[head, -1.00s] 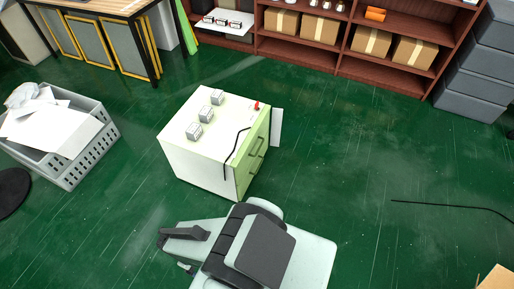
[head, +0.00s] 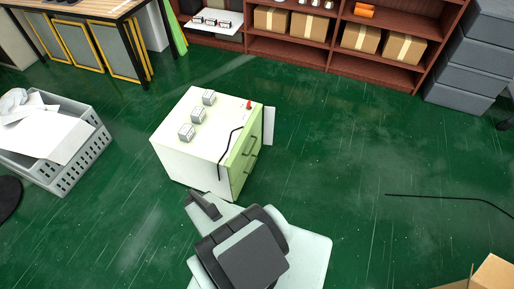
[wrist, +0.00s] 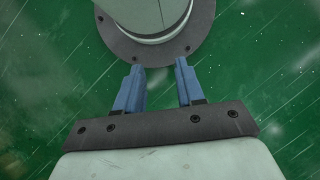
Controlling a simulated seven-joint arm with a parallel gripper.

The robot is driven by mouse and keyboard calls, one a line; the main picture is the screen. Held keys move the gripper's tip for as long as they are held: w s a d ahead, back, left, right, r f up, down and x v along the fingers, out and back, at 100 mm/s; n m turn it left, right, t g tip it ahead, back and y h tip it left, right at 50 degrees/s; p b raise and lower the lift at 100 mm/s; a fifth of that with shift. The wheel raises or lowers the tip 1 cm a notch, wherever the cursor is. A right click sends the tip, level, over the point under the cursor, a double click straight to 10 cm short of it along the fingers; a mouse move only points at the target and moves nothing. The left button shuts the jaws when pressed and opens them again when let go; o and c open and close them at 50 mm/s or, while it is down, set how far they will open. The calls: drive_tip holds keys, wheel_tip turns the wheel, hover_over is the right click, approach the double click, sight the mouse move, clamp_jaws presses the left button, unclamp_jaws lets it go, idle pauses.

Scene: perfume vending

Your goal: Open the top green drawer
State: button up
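A white cabinet (head: 192,160) with green drawer fronts stands on the floor, left of the middle of the head view. The fronts face right and are seen at a steep angle. My arm is in front of the cabinet in the head view, apart from the drawer handles; the fingertips cannot be made out there.
A grey basket (head: 88,160) is at left, brown shelves (head: 400,74) behind.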

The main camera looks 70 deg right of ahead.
drive_tip(key=s+d+f+m+t, duration=0.3)
drive_tip(key=s+d+m+t, duration=0.15)
drive_tip(key=d, duration=0.85)
drive_tip(key=s+d+f+m+t, duration=0.35)
drive_tip(key=s+d+m, duration=0.25)
drive_tip(key=d, duration=0.7)
drive_tip(key=s+d+f+m+t, duration=0.2)
drive_tip(key=s+d+m+t, duration=0.3)
drive_tip(key=d, duration=0.8)
drive_tip(key=w+d+r+n+t+h, duration=0.2)
drive_tip(key=w+d+r+t, duration=0.15)
drive_tip(key=d, duration=0.35)
drive_tip(key=w+d+r+n+t+h, duration=0.1)
drive_tip(key=w+d+r+n+t, duration=0.1)
drive_tip(key=d+t, duration=0.45)
drive_tip(key=w+d+f+g, duration=0.1)
drive_tip(key=w+f+g, duration=0.1)
drive_tip(key=w, duration=1.1)
drive_tip(key=shift+f, duration=0.5)
drive_tip(key=shift+c, duration=0.2)
clamp_jaws()
